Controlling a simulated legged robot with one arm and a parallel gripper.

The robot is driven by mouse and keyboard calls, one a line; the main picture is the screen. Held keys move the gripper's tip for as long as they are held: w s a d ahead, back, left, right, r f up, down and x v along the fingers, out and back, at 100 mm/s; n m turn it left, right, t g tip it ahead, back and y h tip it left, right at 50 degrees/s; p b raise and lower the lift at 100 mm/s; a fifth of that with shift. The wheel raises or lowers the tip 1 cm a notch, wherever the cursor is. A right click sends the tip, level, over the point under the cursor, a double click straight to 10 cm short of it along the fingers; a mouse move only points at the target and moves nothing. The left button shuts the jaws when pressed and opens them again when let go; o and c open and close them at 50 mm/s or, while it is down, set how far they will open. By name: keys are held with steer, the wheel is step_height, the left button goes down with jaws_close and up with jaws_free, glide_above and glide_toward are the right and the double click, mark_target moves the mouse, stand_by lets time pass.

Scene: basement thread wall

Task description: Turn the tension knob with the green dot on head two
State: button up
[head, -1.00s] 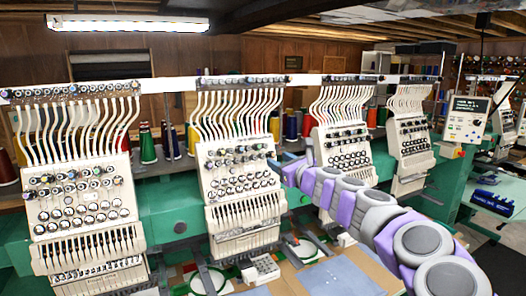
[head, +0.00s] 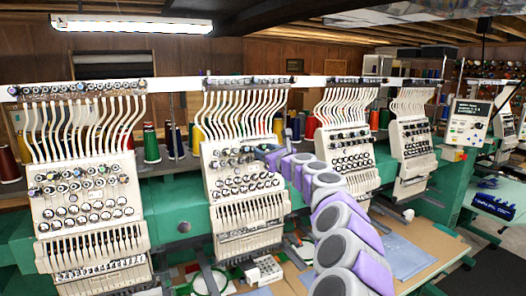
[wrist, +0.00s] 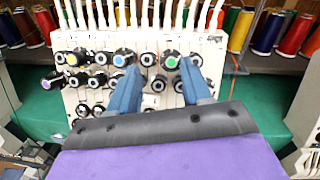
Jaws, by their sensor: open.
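Head two (head: 243,215) is the second cream embroidery head from the left, with rows of dark tension knobs. In the wrist view, its knob with the green dot (wrist: 171,62) is in the top row, between a white-dotted knob and another pale one. My gripper (wrist: 160,68) is open and empty, with two blue fingers pointing at the knob panel. The green-dot knob shows between the fingertips, closer to the right one. I cannot tell how far the tips are from it. In the head view my gripper (head: 268,155) is at the right side of head two's knobs.
A blue-dotted knob (wrist: 119,60) is beside the left fingertip. White thread tubes (wrist: 150,12) rise above the panel. Another head (head: 345,150) stands to the right, behind my arm. Thread cones (head: 150,145) stand behind the heads.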

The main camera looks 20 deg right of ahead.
steer(key=shift+w+d, duration=0.3)
steer(key=shift+w, duration=0.65)
steer(key=shift+a, duration=0.1)
steer(key=shift+c, duration=1.3)
steer(key=shift+d+f, duration=0.1)
steer(key=shift+d, duration=0.55)
steer(key=c, duration=0.5)
steer(key=shift+c, duration=0.4)
steer(key=shift+a, duration=0.25)
jaws_close()
